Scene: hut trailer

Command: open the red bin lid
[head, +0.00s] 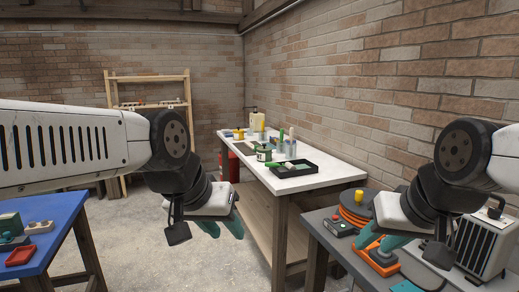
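A red bin (234,168) stands on the floor at the far left end of the white-topped table. Only part of its red side shows behind the table leg, and I cannot make out its lid or whether it is shut. My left gripper (225,231) hangs in the middle of the view, nearer to me than the bin and apart from it. Its teal fingers are spread and empty. My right gripper (378,246) is over the grey table at the right. Its teal fingers are apart, with nothing seen between them.
The white-topped table (317,165) along the brick wall bears a black tray (305,170), cans and tools. A blue table (55,222) is at left, a wooden shelf (120,95) behind. An orange cable reel (352,214) and heater (482,243) are at right. Concrete floor (140,235) is clear between the tables.

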